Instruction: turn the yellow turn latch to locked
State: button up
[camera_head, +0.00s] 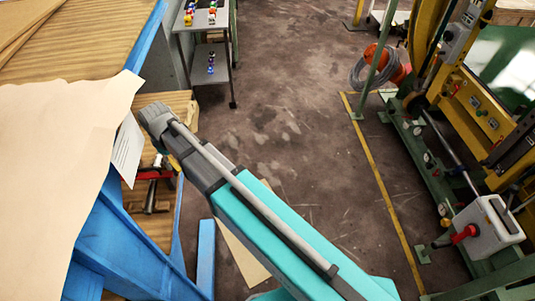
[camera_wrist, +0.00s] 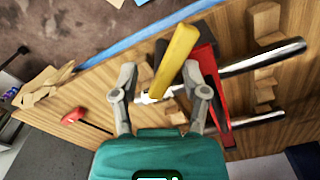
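The yellow turn latch (camera_wrist: 174,60) shows in the wrist view as a long bar, tilted, with its upper end leaning right. It lies between and beyond the fingertips of my gripper (camera_wrist: 159,72). My gripper is open, with one finger on each side of the latch. The left finger is clearly apart from it; whether the right finger touches it I cannot tell. A red part (camera_wrist: 219,95) and a silver rod (camera_wrist: 262,58) are beside the latch. In the head view my arm reaches to the wooden surface and my fingers are hidden.
The wooden board (camera_wrist: 97,92) has a blue edge (camera_wrist: 145,35). Wooden blocks (camera_wrist: 266,20) and a red-handled tool (camera_wrist: 74,117) lie near my gripper. In the head view a blue bench frame (camera_head: 122,245) and a paper sheet (camera_head: 128,150) stand close left of my arm. The floor (camera_head: 300,130) to the right is clear.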

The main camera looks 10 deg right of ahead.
notch_tip(320, 180, up, 8)
jog(key=n+p, duration=0.5)
jog(key=p, duration=0.3)
jog(key=d+f+m+b, duration=0.3)
jog(key=d+m, duration=0.1)
jog(key=d, duration=0.6)
jog(key=s+d+f+m+b, duration=0.1)
jog(key=d+f+m+b, duration=0.2)
jog(key=d, duration=0.7)
jog(key=d+f+m+b, duration=0.3)
jog(key=d+m, duration=0.3)
jog(key=d, duration=0.4)
jog(key=shift+s+d+f+m+b, duration=0.3)
jog(key=shift+s+f+m+b, duration=0.05)
jog(key=shift+s+m, duration=0.05)
